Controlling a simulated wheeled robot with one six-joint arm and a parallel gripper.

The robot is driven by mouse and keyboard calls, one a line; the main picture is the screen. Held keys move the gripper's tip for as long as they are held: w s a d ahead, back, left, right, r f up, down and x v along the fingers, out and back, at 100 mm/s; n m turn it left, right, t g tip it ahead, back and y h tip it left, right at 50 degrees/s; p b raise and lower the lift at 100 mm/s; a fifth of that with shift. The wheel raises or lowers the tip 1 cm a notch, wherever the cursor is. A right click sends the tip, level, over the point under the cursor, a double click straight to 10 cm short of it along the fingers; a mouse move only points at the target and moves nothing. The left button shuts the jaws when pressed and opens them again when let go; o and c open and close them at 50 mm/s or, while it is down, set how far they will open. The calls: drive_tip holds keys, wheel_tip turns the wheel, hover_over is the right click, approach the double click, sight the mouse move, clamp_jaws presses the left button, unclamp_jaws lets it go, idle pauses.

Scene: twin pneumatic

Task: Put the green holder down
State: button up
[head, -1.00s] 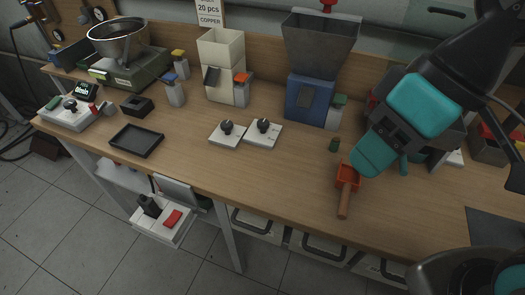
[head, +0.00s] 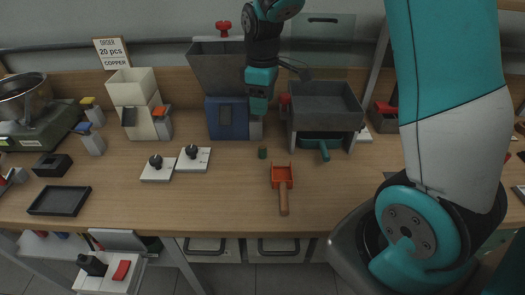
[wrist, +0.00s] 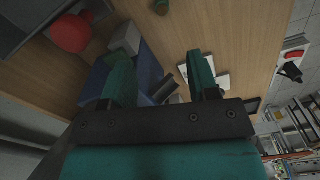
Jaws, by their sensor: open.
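A small dark green upright piece (head: 262,152), which looks like the green holder, stands alone on the workbench in front of the blue hopper base. What looks like the same piece shows at the top edge of the wrist view (wrist: 160,6). It is apart from my gripper (head: 259,106), which points down above and behind it, in front of the grey block (head: 256,130) beside the hopper. That block's top is hidden by my gripper in the head view. My gripper is open; its two teal fingers are spread, with nothing visible between them in the wrist view.
The blue-based hopper (head: 227,120) is close by my gripper, with a red knob on top. An orange scoop (head: 282,178) lies in front. A grey bin (head: 325,103) stands at right. Two white knob plates (head: 158,170) lie left.

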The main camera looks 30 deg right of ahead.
sight(263, 146)
drive_tip(key=f+p, duration=0.1)
drive_tip(key=f, duration=0.6)
drive_tip(key=f+p, duration=0.1)
drive_tip(key=f, duration=0.7)
drive_tip(key=shift+s+a+f, duration=0.1)
drive_tip(key=shift+s+f, duration=0.05)
drive_tip(key=shift+s, duration=0.05)
drive_tip(key=shift+c, duration=0.2)
clamp_jaws()
